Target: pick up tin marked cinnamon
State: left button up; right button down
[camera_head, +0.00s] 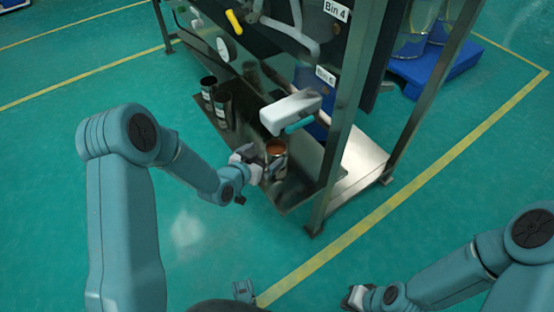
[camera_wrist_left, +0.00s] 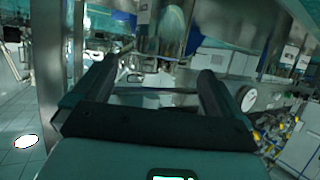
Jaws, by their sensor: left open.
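A tin with orange-brown contents (camera_head: 276,148) stands on the low dark shelf of the metal frame in the head view. Its label is too small to read. My left gripper (camera_head: 257,164) is open beside the tin, on its left, with the fingers close to it. I cannot tell whether they touch it. The left wrist view shows the two spread fingers (camera_wrist_left: 152,88); what lies between them is unclear. Two dark tins (camera_head: 209,92) (camera_head: 223,109) stand farther back on the shelf. My right gripper (camera_head: 356,298) is at the bottom, small and unclear.
A white and teal part (camera_head: 290,112) hangs just above the brown-topped tin. The frame's post (camera_head: 345,115) rises to the right of the tin. Labels read Bin 4 (camera_head: 336,9) and Bin 5 (camera_head: 325,76). The green floor (camera_head: 210,240) in front is clear.

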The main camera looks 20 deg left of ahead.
aim_at(282, 143)
pick_arm(q)
jog(key=x, duration=0.4)
jog(key=shift+s+a+f+b, duration=0.1)
jog(key=shift+b, duration=0.2)
jog(key=b+x, duration=0.2)
jog(key=x, duration=0.2)
jog(key=shift+f, duration=0.25)
jog(key=shift+w+d, duration=0.25)
jog(key=shift+w, duration=0.35)
jog(key=c, duration=1.1)
